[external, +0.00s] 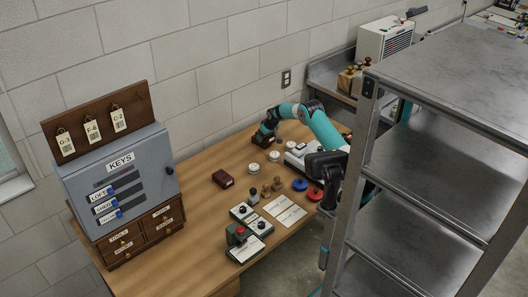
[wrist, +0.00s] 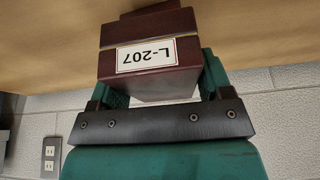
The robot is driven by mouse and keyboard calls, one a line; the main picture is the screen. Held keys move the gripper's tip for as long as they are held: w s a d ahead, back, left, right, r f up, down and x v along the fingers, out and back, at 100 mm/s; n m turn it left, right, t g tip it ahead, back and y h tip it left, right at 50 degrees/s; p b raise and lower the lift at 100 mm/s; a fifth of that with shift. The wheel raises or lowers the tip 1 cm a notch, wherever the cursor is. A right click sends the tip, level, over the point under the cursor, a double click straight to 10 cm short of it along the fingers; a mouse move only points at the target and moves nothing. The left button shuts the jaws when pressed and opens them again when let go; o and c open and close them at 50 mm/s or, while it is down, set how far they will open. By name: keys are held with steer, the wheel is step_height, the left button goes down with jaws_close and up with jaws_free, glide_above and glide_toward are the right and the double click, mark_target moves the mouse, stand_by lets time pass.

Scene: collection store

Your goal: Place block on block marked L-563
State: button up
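A dark red block (wrist: 150,75) with a white label reading L-207, upside down in the wrist view, sits between the green fingers of my gripper (wrist: 160,88). The fingers lie close along both its sides and appear shut on it. In the external view my gripper (external: 269,130) is low near the wall, with a dark red block (external: 261,142) at its tip. Another dark red block (external: 222,178) lies on the table, nearer the key cabinet; its label is too small to read. A further dark red piece shows at the wrist view's top edge. I cannot read L-563 anywhere.
The wooden table (external: 190,235) holds round white items, stamps, blue and red discs (external: 315,194), a paper sheet (external: 285,213) and small devices. The key cabinet (external: 122,180) stands left. A metal shelf (external: 450,75) stands in front at the right. Table around the nearer block is fairly clear.

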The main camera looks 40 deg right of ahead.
steer(key=shift+o, duration=1.2)
steer(key=shift+r, duration=0.1)
